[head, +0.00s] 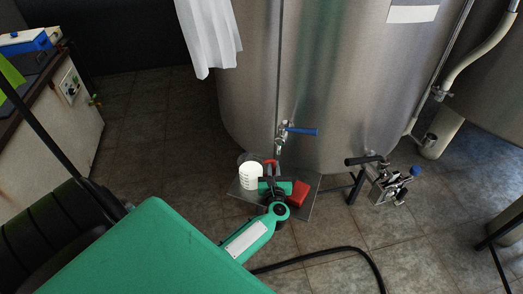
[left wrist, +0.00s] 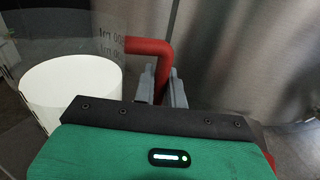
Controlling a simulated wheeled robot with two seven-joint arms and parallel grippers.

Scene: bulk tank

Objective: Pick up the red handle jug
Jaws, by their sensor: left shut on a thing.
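The red handle jug (head: 250,178) is a clear vessel with white contents, standing over a grey plate by the steel tank. It also shows at the left of the left wrist view (left wrist: 75,85), with measuring marks on its clear wall. Its red handle (left wrist: 150,47) reaches right and bends down between the fingers of my left gripper (left wrist: 162,88). My left gripper (head: 270,180) is shut on the handle, to the right of the jug body. The lower handle is hidden by my gripper. I cannot tell whether the jug touches the plate. My right gripper is not in view.
A blue-handled tap (head: 301,131) sticks out of the steel tank (head: 345,75) just above. A metal valve (head: 384,185) stands right. A black hose (head: 345,249) crosses the tiled floor.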

